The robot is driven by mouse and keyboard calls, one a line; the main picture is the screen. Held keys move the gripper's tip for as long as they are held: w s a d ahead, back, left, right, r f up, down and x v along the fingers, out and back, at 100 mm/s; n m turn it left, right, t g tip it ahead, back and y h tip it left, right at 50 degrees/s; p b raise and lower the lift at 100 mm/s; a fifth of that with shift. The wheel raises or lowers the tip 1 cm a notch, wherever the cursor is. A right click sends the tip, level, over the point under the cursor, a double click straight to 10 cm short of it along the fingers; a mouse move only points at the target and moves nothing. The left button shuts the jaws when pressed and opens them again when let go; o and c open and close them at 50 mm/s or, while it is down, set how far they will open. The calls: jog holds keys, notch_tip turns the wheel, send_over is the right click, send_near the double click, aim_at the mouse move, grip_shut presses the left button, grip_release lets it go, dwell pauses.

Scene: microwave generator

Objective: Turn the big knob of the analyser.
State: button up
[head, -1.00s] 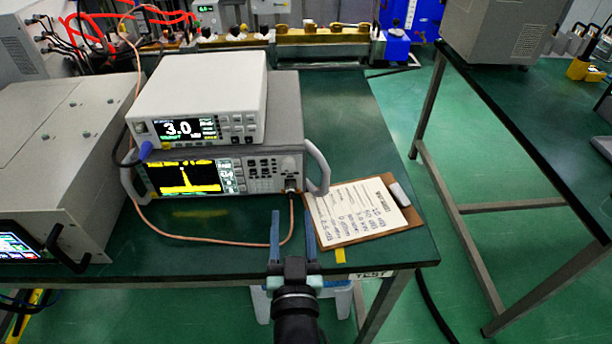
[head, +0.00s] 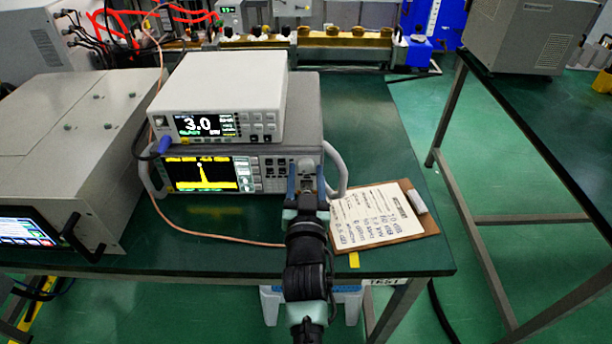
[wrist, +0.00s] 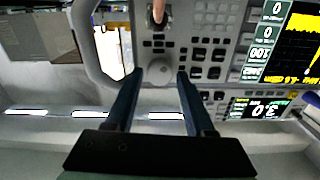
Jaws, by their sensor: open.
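The analyser (head: 303,118) is the lower grey instrument, with a yellow trace on its screen (head: 201,174) and a handle at each side. In the wrist view, which shows it upside down, its big pale round knob (wrist: 159,72) lies between my two finger tips. In the head view the knob (head: 307,164) is partly hidden by my gripper (head: 306,180). My gripper, also in the wrist view (wrist: 160,77), is open, with one finger on each side of the knob. I cannot tell whether the fingers touch it.
A white instrument (head: 225,85) reading 3.0 sits on top of the analyser. A copper-coloured cable (head: 220,238) runs across the bench; its connector (wrist: 157,18) is close by the knob. The right handle (head: 338,170) stands beside my fingers. A clipboard (head: 385,217) lies at right.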

jog(key=shift+w, duration=0.2)
grip_shut()
jog(key=shift+n+p, duration=0.4)
jog(key=shift+n, duration=1.6)
grip_release()
